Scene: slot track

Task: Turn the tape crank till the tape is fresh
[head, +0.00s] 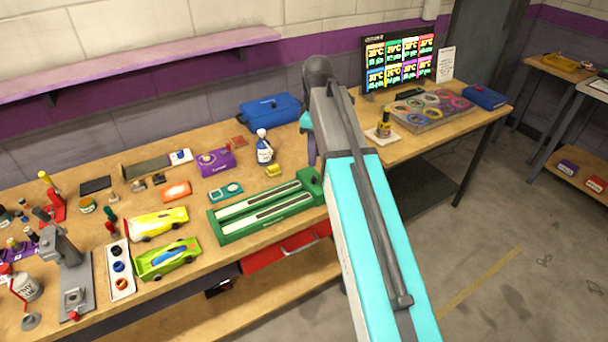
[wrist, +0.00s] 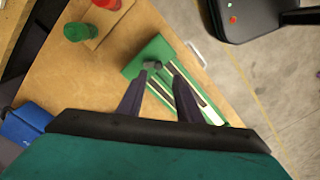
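The tape unit is a long green tray (head: 262,222) with pale strips and dark bands along it, and a green block at its right end. It also shows in the wrist view (wrist: 142,60), where a small grey crank knob (wrist: 152,65) sits on the block. My gripper (wrist: 162,70) is open, its two dark fingers apart, with the knob close to the left fingertip. I cannot tell if they touch. In the head view my gripper (head: 311,150) points down behind the block, partly hidden by my arm. The crank is not clear there.
A blue case (head: 268,110), a blue-white bottle (head: 264,148) and a small yellow block (head: 273,170) stand behind the tray. Yellow (head: 157,223) and green (head: 167,258) cars lie left of it. A green jar (wrist: 80,32) shows in the wrist view.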

